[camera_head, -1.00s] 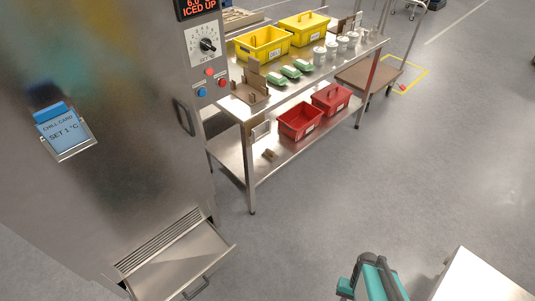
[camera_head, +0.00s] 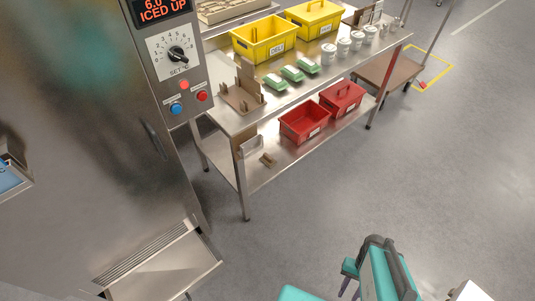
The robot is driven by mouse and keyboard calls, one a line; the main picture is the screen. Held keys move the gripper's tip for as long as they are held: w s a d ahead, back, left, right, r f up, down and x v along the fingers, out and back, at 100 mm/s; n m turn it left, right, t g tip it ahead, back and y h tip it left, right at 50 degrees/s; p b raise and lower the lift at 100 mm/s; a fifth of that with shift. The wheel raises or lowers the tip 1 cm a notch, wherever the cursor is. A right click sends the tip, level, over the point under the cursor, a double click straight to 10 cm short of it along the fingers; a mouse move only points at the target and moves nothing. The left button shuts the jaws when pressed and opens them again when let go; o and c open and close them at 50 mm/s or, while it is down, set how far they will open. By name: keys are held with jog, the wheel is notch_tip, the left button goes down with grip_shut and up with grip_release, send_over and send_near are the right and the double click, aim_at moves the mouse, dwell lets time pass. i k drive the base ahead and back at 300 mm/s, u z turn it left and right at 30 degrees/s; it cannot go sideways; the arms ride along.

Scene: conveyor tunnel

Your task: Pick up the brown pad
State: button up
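A small brown piece (camera_head: 267,160) lies on the lower shelf of the steel table, left of the red bins. It looks like the brown pad but is too small to make out well. A taller brown piece stands behind a white holder (camera_head: 251,147) at the shelf's left end; I cannot tell what it is. My teal arm shows at the bottom edge, well in front of the table and apart from it. My gripper's fingertips cannot be made out.
The steel table (camera_head: 243,180) carries yellow bins (camera_head: 264,40), green packs (camera_head: 293,74), white tubs and a brown rack (camera_head: 242,95) on top. Red bins (camera_head: 304,122) sit below. A steel cabinet (camera_head: 90,130) with a protruding chute (camera_head: 165,270) stands left.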

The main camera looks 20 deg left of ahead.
aim_at(266, 158)
jog(key=i, duration=1.05)
jog(key=u, duration=0.4)
jog(key=k, duration=0.2)
jog(key=u, duration=3.15)
jog(key=i, duration=0.1)
jog(key=z, duration=0.25)
